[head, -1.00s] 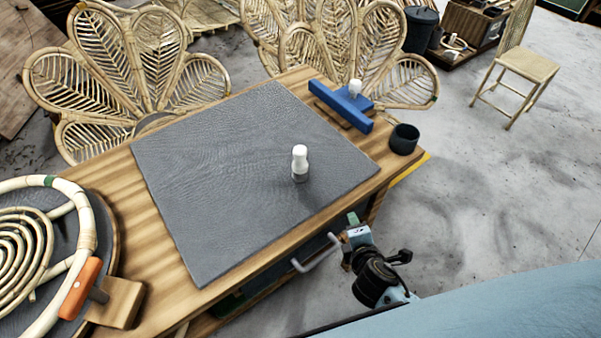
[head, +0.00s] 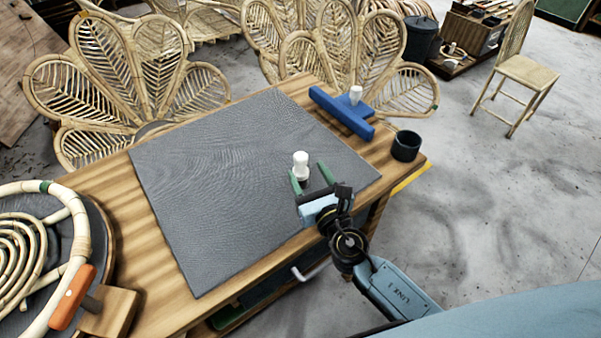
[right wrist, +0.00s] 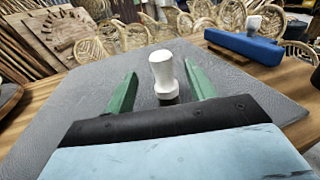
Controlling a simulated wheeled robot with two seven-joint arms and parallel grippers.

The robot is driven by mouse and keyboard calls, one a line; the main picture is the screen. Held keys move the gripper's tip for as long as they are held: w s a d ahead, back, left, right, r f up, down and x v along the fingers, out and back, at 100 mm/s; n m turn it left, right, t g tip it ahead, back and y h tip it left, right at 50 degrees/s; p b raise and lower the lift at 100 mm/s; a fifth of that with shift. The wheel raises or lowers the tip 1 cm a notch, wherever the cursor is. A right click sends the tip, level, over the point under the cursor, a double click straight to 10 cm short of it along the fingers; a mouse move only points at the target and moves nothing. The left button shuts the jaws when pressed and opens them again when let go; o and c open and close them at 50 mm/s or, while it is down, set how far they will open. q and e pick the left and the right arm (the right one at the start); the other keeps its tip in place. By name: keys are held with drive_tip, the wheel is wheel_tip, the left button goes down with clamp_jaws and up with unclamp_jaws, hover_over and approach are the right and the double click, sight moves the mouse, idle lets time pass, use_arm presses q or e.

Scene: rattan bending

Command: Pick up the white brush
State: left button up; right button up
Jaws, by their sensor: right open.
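The white brush (head: 301,165) stands upright on the grey mat (head: 215,190), near the mat's right side. Its dark lower end is partly hidden in the right wrist view, where its white handle (right wrist: 162,72) shows between the green fingers. My right gripper (head: 309,176) is open, with one finger on either side of the brush in the picture. The fingers are apart from each other, and I cannot tell whether either touches the brush. My left gripper is not in view.
A blue tool with a white knob (head: 343,112) lies at the table's back right, beside a dark cup (head: 405,146). The mat's middle is clear.

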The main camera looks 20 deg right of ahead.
sight(298, 153)
drive_tip(key=w, duration=0.8)
drive_tip(key=shift+a+r, duration=0.1)
drive_tip(key=shift+a, duration=0.15)
drive_tip(key=shift+s, duration=0.1)
clamp_jaws()
